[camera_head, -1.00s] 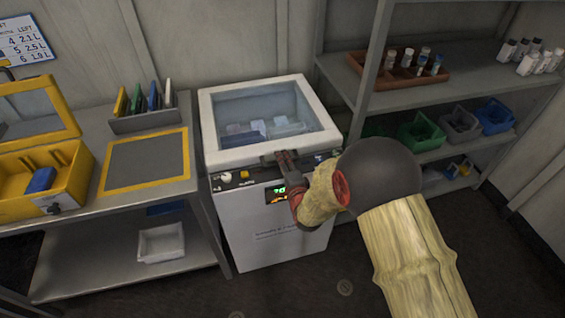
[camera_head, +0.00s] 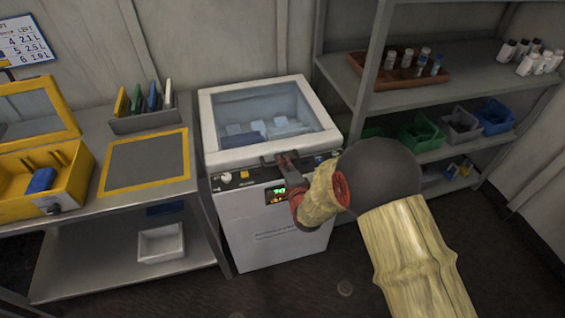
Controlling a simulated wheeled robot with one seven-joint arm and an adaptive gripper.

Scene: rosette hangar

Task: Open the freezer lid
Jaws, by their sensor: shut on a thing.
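The freezer (camera_head: 270,230) is a white box with a dark control strip and a lit display. Its lid (camera_head: 213,140) has a white frame and a clear window, and pale and blue items show through it. The lid looks down on the body. The dark handle (camera_head: 267,159) is at the middle of the lid's front edge. My gripper (camera_head: 285,160) comes in from the right and is shut on the handle. The fingers hide part of the handle, so the exact grip is hard to see.
A metal bench (camera_head: 90,212) stands left with an open yellow case (camera_head: 70,190), a yellow-edged mat (camera_head: 147,186) and a file rack (camera_head: 146,122). A shelf unit (camera_head: 440,97) with bottles and bins stands close on the right. A white tray (camera_head: 160,243) sits on the lower bench shelf.

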